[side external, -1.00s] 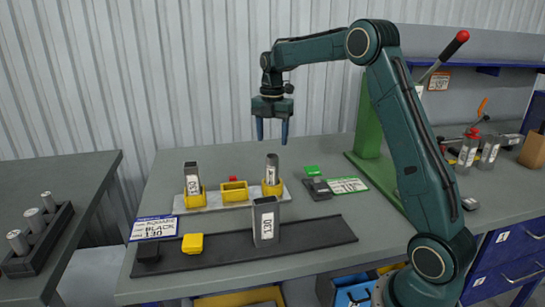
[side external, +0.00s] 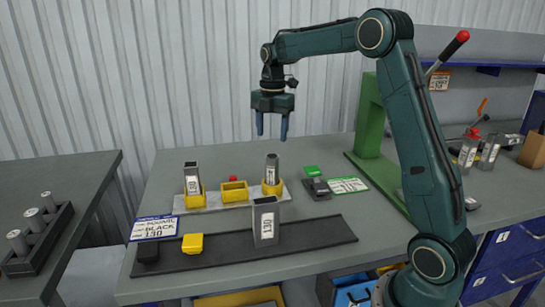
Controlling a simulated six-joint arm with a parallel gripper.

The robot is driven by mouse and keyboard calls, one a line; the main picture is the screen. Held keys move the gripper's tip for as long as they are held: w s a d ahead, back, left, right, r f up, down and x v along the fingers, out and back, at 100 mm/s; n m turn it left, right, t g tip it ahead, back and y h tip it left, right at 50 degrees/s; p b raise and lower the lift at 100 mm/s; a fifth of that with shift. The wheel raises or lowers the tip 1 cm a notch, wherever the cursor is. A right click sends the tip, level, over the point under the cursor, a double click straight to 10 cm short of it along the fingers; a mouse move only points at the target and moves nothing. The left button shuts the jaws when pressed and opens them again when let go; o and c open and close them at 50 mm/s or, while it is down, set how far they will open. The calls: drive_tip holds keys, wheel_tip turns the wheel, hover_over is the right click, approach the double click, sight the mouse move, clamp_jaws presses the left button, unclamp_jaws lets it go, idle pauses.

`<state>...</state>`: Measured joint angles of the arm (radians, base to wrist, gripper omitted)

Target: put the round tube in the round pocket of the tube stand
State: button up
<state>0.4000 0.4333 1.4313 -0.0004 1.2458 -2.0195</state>
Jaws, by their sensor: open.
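The tube stand (side external: 210,202) is a pale bar with yellow pockets on the table. A round tube (side external: 272,168) with a label stands upright in the round yellow pocket (side external: 272,187) at its right end. A square-section tube (side external: 192,177) stands in the left yellow pocket, and the middle yellow pocket (side external: 234,191) is empty. My gripper (side external: 272,137) is open and empty, above the round tube and apart from it, fingers pointing down.
A larger rectangular tube (side external: 265,222) stands on the dark runout strip (side external: 310,236), with a yellow block (side external: 192,243) to its left. A rack of round tubes (side external: 35,245) is on the left bench. A green press (side external: 372,130) stands at the right.

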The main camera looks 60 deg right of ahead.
drive_tip(key=s+a+r+m+t, duration=0.1)
drive_tip(key=s+a+r+m, duration=0.35)
drive_tip(key=s+a, duration=0.25)
drive_tip(key=s+a+r+m+t, duration=0.2)
drive_tip(key=s+a+r+m, duration=0.1)
drive_tip(key=s+a+m, duration=0.3)
drive_tip(key=s+a+f+m+t, duration=0.1)
drive_tip(key=s+a+f+m, duration=0.1)
drive_tip(key=s, duration=0.5)
drive_tip(key=s+a+f+m+t, duration=0.1)
drive_tip(key=s+a+f+m, duration=0.1)
drive_tip(key=s+a+m, duration=0.2)
drive_tip(key=s+m, duration=0.2)
drive_tip(key=s, duration=0.1)
drive_tip(key=shift+s+a+f, duration=0.15)
drive_tip(key=shift+s+f, duration=0.25)
